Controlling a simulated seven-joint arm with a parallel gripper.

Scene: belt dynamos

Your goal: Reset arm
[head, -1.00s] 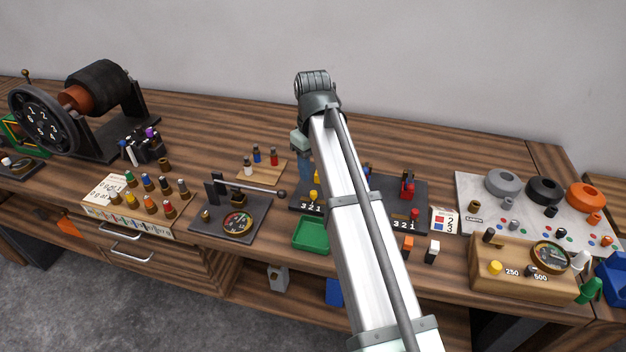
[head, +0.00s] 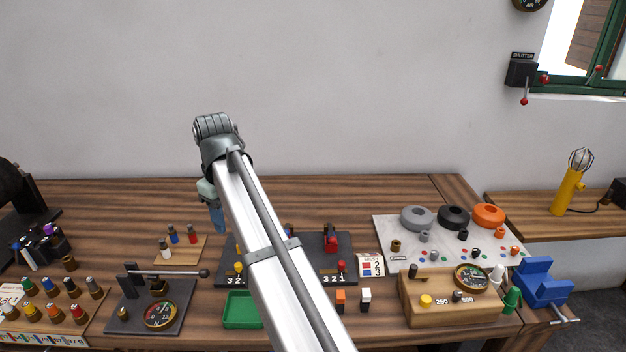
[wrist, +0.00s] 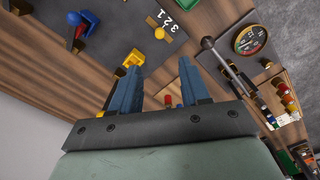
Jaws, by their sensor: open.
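My arm reaches up across the middle of the head view and bends down at its far end. My gripper shows in the wrist view (wrist: 158,85) with two blue fingers spread apart and nothing between them. In the head view only a blue finger part (head: 218,218) shows, hanging above the bench behind the dark switch board (head: 345,250).
The wooden bench (head: 110,205) is crowded at the front: a dial board (head: 183,312), a green tray (head: 240,312), a wooden meter box (head: 410,305) and a white board with rings (head: 390,230). A blue vise (head: 540,285) stands at right. The bench's back strip is clear.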

